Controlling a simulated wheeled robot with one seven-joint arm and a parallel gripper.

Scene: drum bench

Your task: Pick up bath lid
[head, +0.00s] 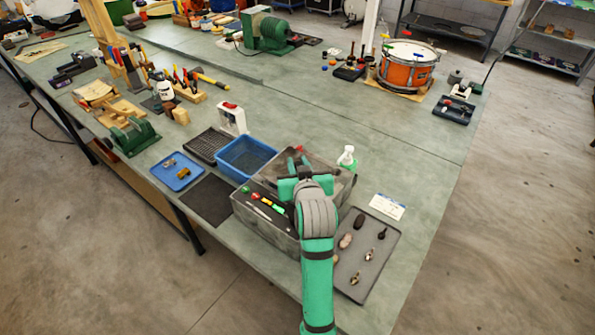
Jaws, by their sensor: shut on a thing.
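The grey metal bath (262,218) stands near the front of the bench, with coloured buttons on its front face. The grey bath lid (270,172) shows at the top of the bath, partly covered by my arm. My teal gripper (298,164) reaches over it from the front and is shut on the lid. The fingertips and the grip point are mostly hidden by my wrist. I cannot tell whether the lid rests on the bath or is slightly raised.
A blue basket (245,157) stands close left of the bath, with a small blue tray (177,171) and dark mat (209,200) beyond. A grey tray (383,254) with small parts lies right. Bench beyond the white card (387,207) is clear.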

